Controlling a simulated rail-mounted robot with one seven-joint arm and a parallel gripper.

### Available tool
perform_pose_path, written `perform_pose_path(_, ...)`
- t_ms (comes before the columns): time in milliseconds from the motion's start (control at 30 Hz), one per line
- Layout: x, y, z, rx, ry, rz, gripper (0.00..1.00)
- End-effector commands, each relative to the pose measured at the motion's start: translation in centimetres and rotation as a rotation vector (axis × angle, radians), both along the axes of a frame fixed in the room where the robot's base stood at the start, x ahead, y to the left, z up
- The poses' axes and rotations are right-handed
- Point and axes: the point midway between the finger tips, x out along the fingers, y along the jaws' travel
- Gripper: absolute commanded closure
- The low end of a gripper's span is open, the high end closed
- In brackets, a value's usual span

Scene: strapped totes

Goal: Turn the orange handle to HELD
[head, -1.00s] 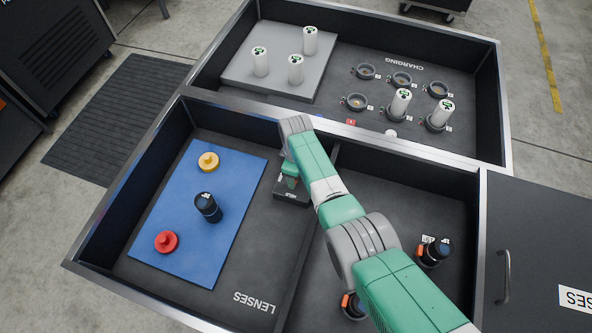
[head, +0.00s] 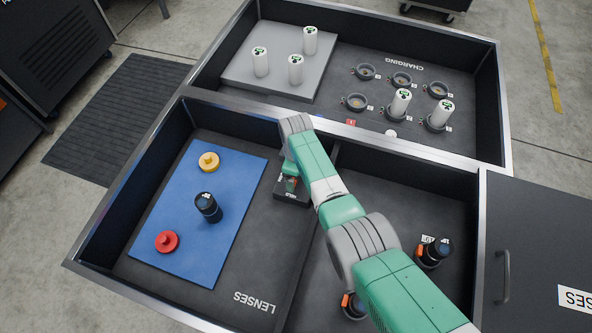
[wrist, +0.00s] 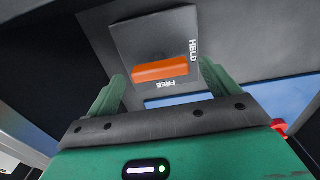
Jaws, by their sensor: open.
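The orange handle (wrist: 163,69) is a short bar on a dark panel marked HELD and FREE in the wrist view. It lies nearly crosswise, just above FREE, its right end close to the foot of HELD. The panel is the top of a small black box (head: 290,196) in the head view, beside the compartment divider. My gripper (wrist: 162,72) is open, with one green finger near each end of the handle and visible gaps between. I cannot tell the height of the fingertips above the panel. In the head view my gripper (head: 290,178) partly hides the box top.
Left of the box lies a blue mat (head: 180,230) with a yellow knobbed disc (head: 208,161), a red one (head: 167,241) and a black lens (head: 208,207). The divider (head: 303,255) and tote walls stand close around. Two more dark cylinders with orange parts sit right of the divider.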

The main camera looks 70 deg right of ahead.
Motion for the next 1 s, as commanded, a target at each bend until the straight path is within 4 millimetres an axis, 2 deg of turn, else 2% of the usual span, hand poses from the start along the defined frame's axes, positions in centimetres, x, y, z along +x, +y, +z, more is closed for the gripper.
perform_pose_path(100,0.1,-0.1,3.1,-0.003,-0.002,0.0,0.13)
perform_pose_path(333,0.0,0.0,6.9,-0.002,-0.001,0.0,0.13)
perform_pose_path(467,0.0,0.0,7.5,0.0,0.0,0.001,0.13)
perform_pose_path(1000,0.0,0.0,7.4,0.0,0.0,0.0,0.13)
